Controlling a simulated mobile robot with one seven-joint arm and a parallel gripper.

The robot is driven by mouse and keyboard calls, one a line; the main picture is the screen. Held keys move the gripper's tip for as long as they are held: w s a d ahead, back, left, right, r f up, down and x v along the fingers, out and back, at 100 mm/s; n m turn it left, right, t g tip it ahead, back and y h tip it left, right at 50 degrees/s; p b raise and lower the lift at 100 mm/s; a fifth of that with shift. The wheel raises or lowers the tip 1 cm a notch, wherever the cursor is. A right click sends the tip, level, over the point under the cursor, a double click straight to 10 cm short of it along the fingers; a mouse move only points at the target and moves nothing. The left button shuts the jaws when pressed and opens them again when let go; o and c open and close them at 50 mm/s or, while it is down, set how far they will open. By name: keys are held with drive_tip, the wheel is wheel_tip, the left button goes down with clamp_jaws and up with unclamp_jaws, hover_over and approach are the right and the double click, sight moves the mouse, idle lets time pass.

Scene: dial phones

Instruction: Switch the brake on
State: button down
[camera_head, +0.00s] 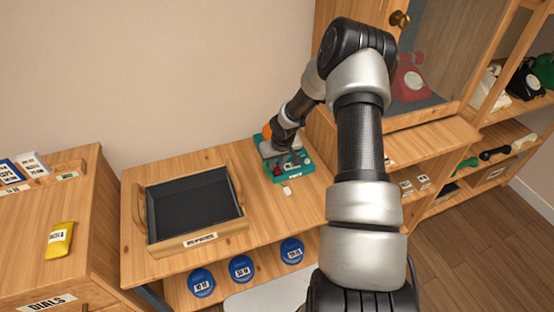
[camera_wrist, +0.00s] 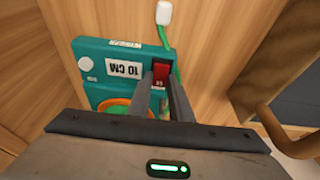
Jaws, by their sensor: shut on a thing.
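A teal device (camera_head: 308,176) sits on the wooden bench, partly hidden under my arm in the head view. In the wrist view the teal device (camera_wrist: 95,50) bears a "10 CM" label, a round white button and a small red switch (camera_wrist: 161,71) near one corner. The writing by the switch is too small to read. An orange-rimmed green round part (camera_wrist: 112,105) shows lower on the device, partly hidden by my gripper. My gripper (camera_wrist: 160,76) is shut on the red switch, with one finger on each side of it.
A white piece on a green cord (camera_wrist: 164,13) lies beside the device. A wooden tray (camera_head: 215,240) with a dark inside stands to the left. A shelf unit with phones (camera_head: 411,78) stands on the right. Blue discs (camera_head: 241,268) sit below the bench top.

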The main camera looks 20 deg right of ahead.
sight(278, 171)
drive_tip(key=shift+w+g+p, duration=0.3)
drive_tip(key=shift+w+g, duration=0.05)
drive_tip(key=shift+g, duration=0.85)
drive_tip(key=shift+r, duration=0.1)
drive_tip(key=c, duration=1.6)
unclamp_jaws()
drive_tip(key=r, duration=0.5)
drive_tip(key=s+r, duration=0.1)
drive_tip(key=r, duration=0.5)
drive_tip(key=r+p, duration=0.1)
drive_tip(key=r, duration=0.5)
drive_tip(key=shift+s+r, duration=0.1)
drive_tip(key=shift+s, duration=0.25)
